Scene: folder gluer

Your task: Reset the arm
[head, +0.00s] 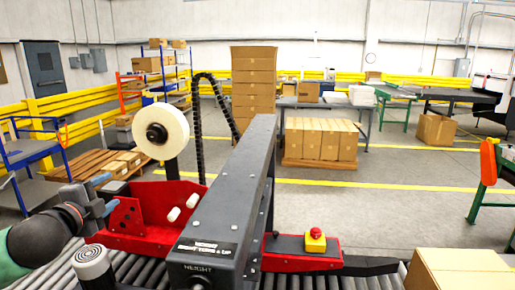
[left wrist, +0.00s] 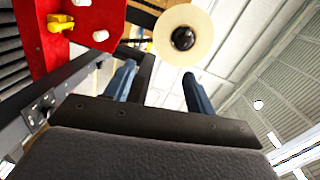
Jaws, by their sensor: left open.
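My left arm (head: 40,240) comes in from the left edge of the head view. My left gripper (head: 106,194) is beside the left end of the red plate (head: 160,205) of the folder gluer. In the left wrist view its two blue fingers stand apart, and the open gripper (left wrist: 158,82) has nothing between them. The tape roll (head: 160,131) stands above the red plate; it also shows beyond the fingers in the left wrist view (left wrist: 183,38). My right gripper is in neither view.
A dark machine beam (head: 235,190) runs through the middle over the roller conveyor (head: 125,265). A red emergency button (head: 316,233) sits on a yellow box at its right. A cardboard box (head: 460,270) is at the lower right.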

